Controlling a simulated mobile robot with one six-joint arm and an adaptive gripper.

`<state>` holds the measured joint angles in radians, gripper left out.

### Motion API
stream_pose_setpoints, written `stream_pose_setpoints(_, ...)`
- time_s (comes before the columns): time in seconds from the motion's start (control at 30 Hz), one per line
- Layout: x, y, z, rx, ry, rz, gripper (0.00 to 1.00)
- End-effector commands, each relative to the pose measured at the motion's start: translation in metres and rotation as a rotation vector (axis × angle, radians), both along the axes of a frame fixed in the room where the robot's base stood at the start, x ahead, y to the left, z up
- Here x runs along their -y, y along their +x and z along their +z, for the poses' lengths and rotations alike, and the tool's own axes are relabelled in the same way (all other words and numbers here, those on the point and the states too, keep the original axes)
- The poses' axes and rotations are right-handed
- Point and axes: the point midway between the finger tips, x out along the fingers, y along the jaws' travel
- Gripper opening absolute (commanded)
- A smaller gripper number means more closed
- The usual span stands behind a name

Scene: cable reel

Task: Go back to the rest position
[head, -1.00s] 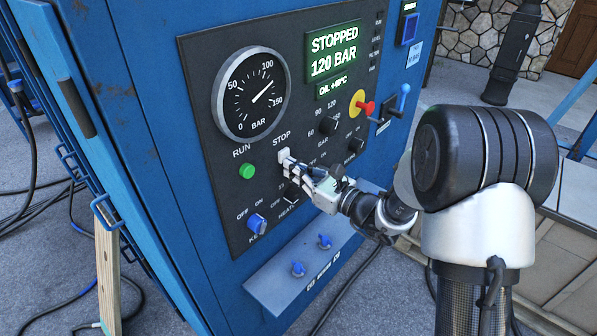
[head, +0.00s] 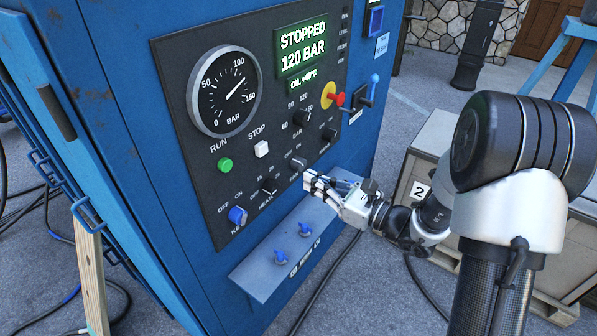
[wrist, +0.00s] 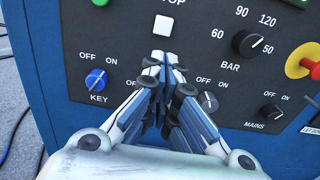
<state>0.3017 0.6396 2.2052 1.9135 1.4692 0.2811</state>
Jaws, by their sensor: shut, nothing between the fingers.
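My gripper (head: 309,184) is shut and empty, in front of the lower right part of the black control panel (head: 190,165), apart from it. In the wrist view its closed fingertips (wrist: 158,62) point at the panel below the white STOP button (wrist: 163,26). The STOP button (head: 261,149) is uncovered in the head view. The green display (head: 303,45) reads STOPPED, 120 BAR, OIL +48°C or similar. The gauge (head: 223,91) needle points between 100 and 150. The green RUN button (head: 225,165) is left of STOP. The blue key switch (wrist: 96,80) shows left of my fingers.
A red and yellow knob (head: 333,96) and a blue-handled lever (head: 371,86) stick out at the panel's right. A sloped shelf with blue fittings (head: 305,229) juts out below. A grey crate (head: 429,142) stands behind my arm. Cables lie on the floor.

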Motion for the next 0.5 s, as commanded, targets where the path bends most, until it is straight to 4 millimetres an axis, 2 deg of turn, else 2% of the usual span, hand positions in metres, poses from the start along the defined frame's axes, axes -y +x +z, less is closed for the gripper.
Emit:
stream_pose_setpoints(0.13, 0.0059, -0.0047, -0.0004, -0.001, 0.001, -0.001, 0.0)
stream_pose_setpoints(0.5, 0.0058, -0.0051, -0.0008, -0.001, 0.001, 0.0, 0.0)
